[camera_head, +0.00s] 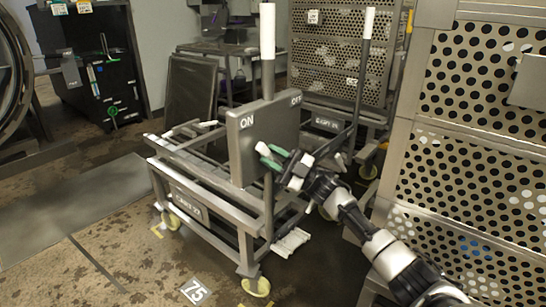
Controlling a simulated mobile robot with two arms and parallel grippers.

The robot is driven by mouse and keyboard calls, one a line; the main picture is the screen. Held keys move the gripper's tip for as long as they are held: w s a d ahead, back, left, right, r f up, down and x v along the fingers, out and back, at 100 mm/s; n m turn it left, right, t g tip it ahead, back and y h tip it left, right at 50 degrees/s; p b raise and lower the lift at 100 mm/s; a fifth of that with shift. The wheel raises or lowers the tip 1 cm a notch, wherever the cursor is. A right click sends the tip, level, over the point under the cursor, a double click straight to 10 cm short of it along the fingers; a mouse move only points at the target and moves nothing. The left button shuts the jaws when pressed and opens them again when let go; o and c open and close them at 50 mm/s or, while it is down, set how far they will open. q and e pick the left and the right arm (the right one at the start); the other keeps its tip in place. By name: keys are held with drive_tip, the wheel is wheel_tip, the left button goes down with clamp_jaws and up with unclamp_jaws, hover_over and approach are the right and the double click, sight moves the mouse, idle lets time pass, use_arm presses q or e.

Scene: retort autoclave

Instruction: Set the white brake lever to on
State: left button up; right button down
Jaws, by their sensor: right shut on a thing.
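A grey plate (248,128) marked ON at its left and OFF at its right stands upright on a metal cart (200,188). My right gripper (268,157), with green fingers, is at the front face of this plate, below and between the two marks. It is shut on a small white piece (262,148), which looks like the brake lever; the fingers hide most of it, so its exact angle is hard to tell. A tall post with a white grip (267,30) rises behind the plate. My left gripper is not in view.
Perforated metal panels (480,140) stand close on the right, beside my right arm. Another cart with a white-topped post (368,24) is behind. A black cabinet (105,85) stands at the far left. The floor at front left is clear around a marker reading 75 (195,291).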

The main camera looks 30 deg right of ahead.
drive_tip(key=shift+f, duration=0.1)
drive_tip(key=c, duration=0.9)
unclamp_jaws()
drive_tip(key=shift+t, duration=0.3)
